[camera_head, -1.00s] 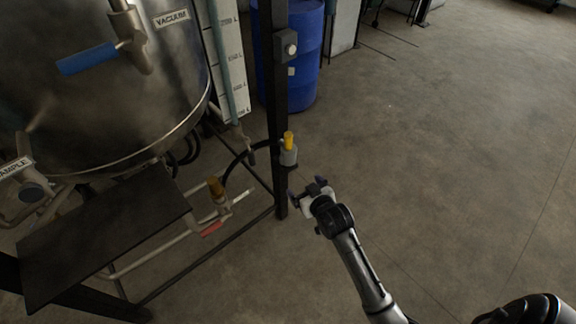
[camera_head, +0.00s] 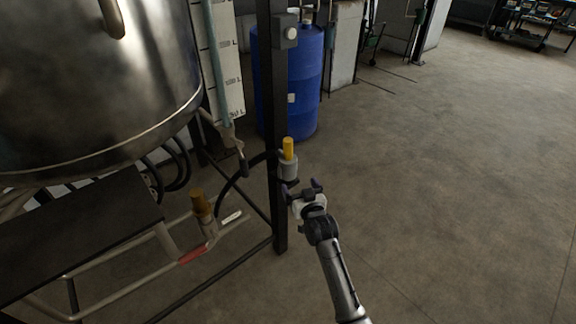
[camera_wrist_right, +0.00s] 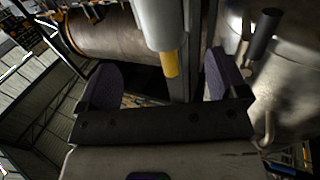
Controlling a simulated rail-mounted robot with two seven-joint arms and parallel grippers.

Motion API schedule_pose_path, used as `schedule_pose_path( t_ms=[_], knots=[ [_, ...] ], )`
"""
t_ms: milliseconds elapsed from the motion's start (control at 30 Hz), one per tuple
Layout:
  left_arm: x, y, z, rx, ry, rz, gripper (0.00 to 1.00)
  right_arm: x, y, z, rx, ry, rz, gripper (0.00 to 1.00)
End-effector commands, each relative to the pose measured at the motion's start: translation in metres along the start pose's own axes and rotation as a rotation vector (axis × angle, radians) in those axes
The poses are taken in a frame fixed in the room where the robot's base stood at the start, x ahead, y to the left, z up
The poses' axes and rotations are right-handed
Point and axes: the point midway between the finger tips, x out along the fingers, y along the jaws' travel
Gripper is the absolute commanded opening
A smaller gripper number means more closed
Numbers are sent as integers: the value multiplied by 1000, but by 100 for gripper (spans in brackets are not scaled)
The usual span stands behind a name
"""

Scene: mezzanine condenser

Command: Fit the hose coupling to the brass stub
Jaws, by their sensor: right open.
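The hose coupling, a grey cylinder (camera_head: 288,167) with a yellow top (camera_head: 288,148), stands upright at the dark post. A black hose (camera_head: 233,184) curves beside it. The brass stub (camera_head: 201,204) points up from the pipework left of the post, above a red valve handle (camera_head: 193,255). My right gripper (camera_head: 300,188) is open and empty, just below and right of the coupling in the head view. In the right wrist view, the grey cylinder (camera_wrist_right: 162,24) and yellow part (camera_wrist_right: 170,64) appear between the spread fingers, without visible contact. My left gripper is out of view.
The dark post (camera_head: 279,220) stands beside my right gripper. A steel vessel (camera_head: 90,80) and a dark flat plate (camera_head: 85,225) fill the left. A blue drum (camera_head: 300,80) stands behind the post. The floor to the right is clear.

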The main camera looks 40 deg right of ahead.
Motion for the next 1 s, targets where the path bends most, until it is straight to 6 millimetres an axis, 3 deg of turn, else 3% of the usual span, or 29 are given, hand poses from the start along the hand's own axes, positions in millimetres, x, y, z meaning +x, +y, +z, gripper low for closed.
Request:
schedule_pose_path(
  t_ms=[100, 300, 567, 1000],
  knots=[
    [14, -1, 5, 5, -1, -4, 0, 22, 0, 3, 0, 1, 0, 92],
    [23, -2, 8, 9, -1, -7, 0, 47, 0, 2, -1, 0, 0, 92],
    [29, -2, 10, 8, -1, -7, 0, 58, 0, 2, -1, -1, 0, 92],
    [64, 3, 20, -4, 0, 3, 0, 102, -4, 4, -1, -1, 1, 92]
  ],
)
